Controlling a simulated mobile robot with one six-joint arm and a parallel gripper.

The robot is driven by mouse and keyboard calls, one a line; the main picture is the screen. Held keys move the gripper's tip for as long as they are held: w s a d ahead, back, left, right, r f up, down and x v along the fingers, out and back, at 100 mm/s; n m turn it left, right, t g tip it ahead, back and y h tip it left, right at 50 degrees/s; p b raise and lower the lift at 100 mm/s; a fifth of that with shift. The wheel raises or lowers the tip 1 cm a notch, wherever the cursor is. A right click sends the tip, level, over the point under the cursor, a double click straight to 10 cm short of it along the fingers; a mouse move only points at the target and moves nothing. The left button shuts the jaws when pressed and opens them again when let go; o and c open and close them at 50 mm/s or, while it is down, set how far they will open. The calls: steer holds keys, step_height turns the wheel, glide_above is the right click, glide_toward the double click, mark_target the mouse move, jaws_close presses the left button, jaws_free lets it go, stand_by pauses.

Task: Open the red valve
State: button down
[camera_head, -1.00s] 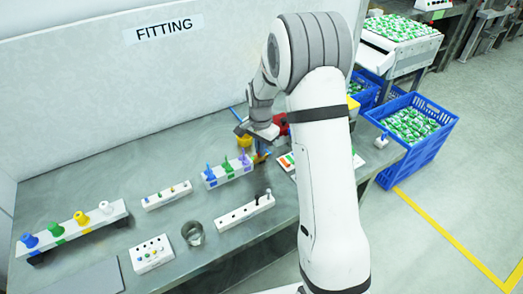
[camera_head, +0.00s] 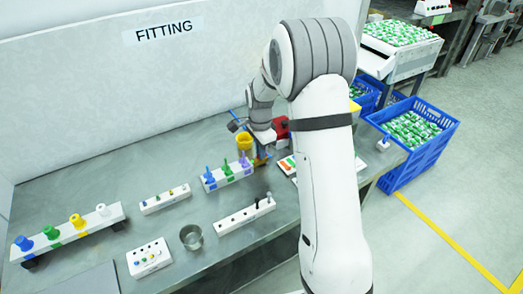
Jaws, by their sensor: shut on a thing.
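My gripper (camera_head: 263,148) reaches down over the back right of the grey table, in front of the wall. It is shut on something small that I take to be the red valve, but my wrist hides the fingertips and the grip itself. A red part (camera_head: 281,127) shows just right of my wrist, partly covered by my arm. I cannot tell how far the valve is turned. A yellow cup-like piece (camera_head: 244,142) stands just left of the gripper.
A white block with blue, green and purple pegs (camera_head: 228,174) is close to the gripper. Other peg blocks, a metal cup (camera_head: 192,237) and a button box (camera_head: 149,257) stand on the table (camera_head: 105,187). A blue crate (camera_head: 437,150) is at the right.

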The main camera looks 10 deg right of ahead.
steer(key=shift+w+r, duration=0.1)
steer(key=c, duration=1.6)
jaws_free()
step_height(320, 180, up, 7)
steer(key=shift+r+b, duration=0.15)
steer(key=shift+b, duration=0.25)
steer(key=shift+r, duration=0.2)
steer(key=shift+s+r, duration=0.15)
steer(key=shift+s, duration=0.05)
steer(key=s+r+n+t, duration=0.1)
steer(key=s+r+n, duration=0.6)
steer(key=s, duration=0.5)
steer(key=s+n+t, duration=0.1)
steer(key=s+n, duration=0.6)
steer(key=s, duration=0.9)
steer(key=shift+s+d+r+n+t, duration=0.15)
steer(key=shift+d+r+n+t, duration=0.15)
steer(key=shift+d+t, duration=0.1)
